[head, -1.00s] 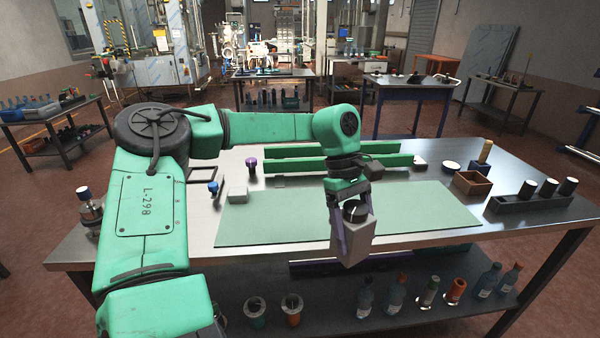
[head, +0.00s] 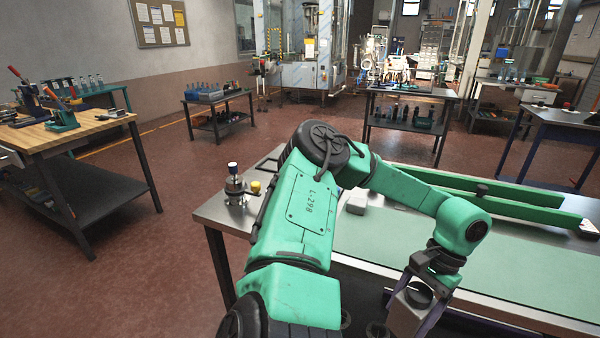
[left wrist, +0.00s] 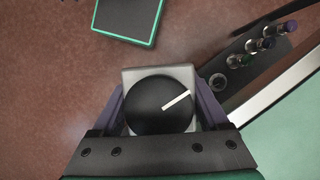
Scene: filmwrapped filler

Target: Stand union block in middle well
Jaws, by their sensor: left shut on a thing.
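My left gripper (head: 410,308) is shut on the union block (head: 403,318), a light grey block with a round black top. The gripper points down, and the block hangs in front of the table's near edge, low in the head view. In the left wrist view the two purple fingers (left wrist: 162,100) flank the block (left wrist: 160,74). A white line crosses its black top (left wrist: 150,112), and brown floor shows around it. The block's lower end is hidden. No wells show in the current views. My right gripper is not in view.
Several bottles (left wrist: 252,47) stand on a dark shelf beside the block. A wood-topped bench (head: 75,132) is far left, with open floor between.

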